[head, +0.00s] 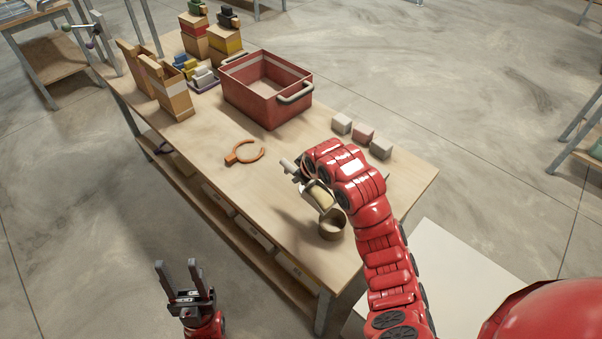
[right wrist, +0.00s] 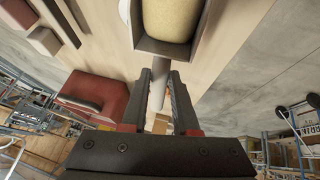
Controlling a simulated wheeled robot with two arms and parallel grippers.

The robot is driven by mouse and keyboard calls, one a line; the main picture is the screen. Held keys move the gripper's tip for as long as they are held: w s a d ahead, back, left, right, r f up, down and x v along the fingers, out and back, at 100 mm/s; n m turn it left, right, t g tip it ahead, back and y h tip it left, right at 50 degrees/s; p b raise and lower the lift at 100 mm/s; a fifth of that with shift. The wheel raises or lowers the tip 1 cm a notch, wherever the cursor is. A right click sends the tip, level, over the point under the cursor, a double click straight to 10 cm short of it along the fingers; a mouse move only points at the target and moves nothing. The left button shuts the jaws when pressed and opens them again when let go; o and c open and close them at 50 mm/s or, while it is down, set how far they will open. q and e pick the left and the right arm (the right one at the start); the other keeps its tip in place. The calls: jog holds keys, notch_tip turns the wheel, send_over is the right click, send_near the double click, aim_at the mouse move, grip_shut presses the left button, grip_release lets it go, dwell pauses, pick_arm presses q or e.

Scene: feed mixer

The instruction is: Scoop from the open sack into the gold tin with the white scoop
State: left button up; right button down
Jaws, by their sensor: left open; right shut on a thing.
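My right gripper (right wrist: 161,82) is shut on the handle of the white scoop (right wrist: 158,92). The scoop's bowl holds pale tan feed (right wrist: 170,18). In the head view the scoop (head: 319,197) is above the table's near right part, beside and close to the gold tin (head: 332,229). The tin stands upright; its inside is hard to make out. Two tan sacks, one in front (head: 174,100) and one behind it (head: 133,63), stand at the table's left end; I cannot tell which is open. My left gripper (head: 180,270) is open and empty, off the table's near side.
A red crate (head: 262,100) stands at the table's middle back. An orange ring-shaped tool (head: 245,153) lies in front of it. Several small blocks (head: 363,134) line the right back edge. Boxes (head: 226,45) stand at the far left corner. The table's front middle is clear.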

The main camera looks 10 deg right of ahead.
jog(key=shift+f, duration=0.3)
jog(key=shift+s+d+r+t+y+p, duration=0.2)
jog(key=shift+s+r+t+y+p, duration=0.15)
jog(key=shift+p, duration=0.3)
jog(key=shift+s+d+r+t+y+p, duration=0.15)
jog(key=shift+d+r+t+p, duration=0.1)
jog(key=shift+r+p, duration=0.3)
jog(key=shift+s+r+t+p, duration=0.1)
jog(key=shift+r+t+p, duration=0.2)
jog(key=shift+p, duration=0.2)
jog(key=shift+s+d+r+t+y+p, duration=0.35)
jog(key=shift+s+d+t+y+p, duration=0.2)
jog(key=shift+s+p, duration=0.25)
jog(key=shift+s+d+r+m+t+y+p, duration=0.35)
jog(key=shift+s+d+r+t+p, duration=0.1)
jog(key=shift+s+p, duration=0.1)
jog(key=shift+d, duration=0.1)
jog(key=shift+s+d+r+t+b, duration=0.25)
jog(key=shift+s+t+b, duration=0.1)
jog(key=shift+t+b, duration=0.1)
jog(key=shift+s+d+r+t+y+b, duration=0.3)
jog(key=shift+s+t+y+b, duration=0.2)
jog(key=shift+b, duration=0.3)
